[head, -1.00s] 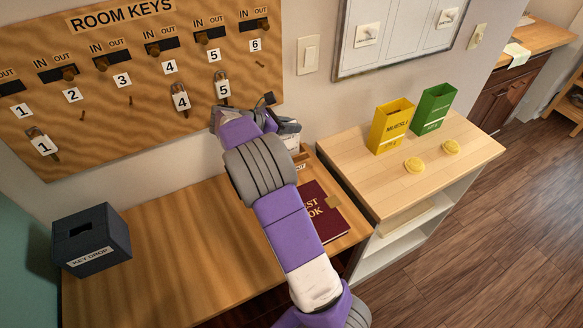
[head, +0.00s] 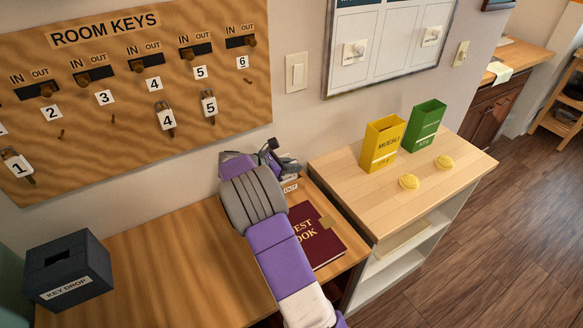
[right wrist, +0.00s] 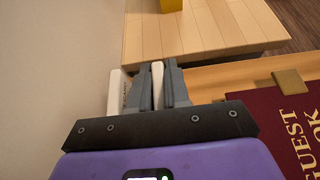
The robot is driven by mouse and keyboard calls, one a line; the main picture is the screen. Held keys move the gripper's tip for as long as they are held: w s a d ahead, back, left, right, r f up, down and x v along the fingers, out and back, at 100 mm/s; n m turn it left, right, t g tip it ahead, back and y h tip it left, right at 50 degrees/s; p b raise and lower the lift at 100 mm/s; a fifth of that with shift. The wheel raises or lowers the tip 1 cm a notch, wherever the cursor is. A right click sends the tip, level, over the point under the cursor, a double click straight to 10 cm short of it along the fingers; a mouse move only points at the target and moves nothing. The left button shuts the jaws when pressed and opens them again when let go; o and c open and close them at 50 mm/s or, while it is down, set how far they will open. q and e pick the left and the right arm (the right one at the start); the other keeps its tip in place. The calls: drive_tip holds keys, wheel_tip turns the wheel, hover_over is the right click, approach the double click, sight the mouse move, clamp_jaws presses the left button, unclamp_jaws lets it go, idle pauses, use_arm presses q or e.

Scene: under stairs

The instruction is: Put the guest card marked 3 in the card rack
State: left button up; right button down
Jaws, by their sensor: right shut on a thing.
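My right gripper (head: 285,160) is over the back right of the desk, beside the wall, mostly hidden by my own forearm. In the right wrist view, its fingers (right wrist: 157,88) are shut on a thin white card-like piece (right wrist: 157,75), seen edge-on. No number on it can be read. A small labelled piece ending in "OUT" (head: 290,187) shows just below the gripper, partly covered; I cannot tell whether it belongs to the card rack. A white block with dark lettering (right wrist: 117,92) stands left of the fingers in the wrist view. My left gripper is not in view.
A dark red guest book (head: 318,236) lies right of my forearm. A grey key drop box (head: 68,270) stands at the desk's left. The key board (head: 130,100) hangs behind. A light cabinet (head: 340,165) at the right bears yellow and green boxes.

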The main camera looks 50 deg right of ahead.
drive_tip(key=shift+r, duration=0.1)
drive_tip(key=c, duration=1.5)
unclamp_jaws()
drive_tip(key=shift+f, duration=0.2)
drive_tip(key=o, duration=0.4)
drive_tip(key=shift+r, duration=0.25)
drive_tip(key=p+v, duration=0.2)
drive_tip(key=v, duration=1)
drive_tip(key=shift+s, duration=0.1)
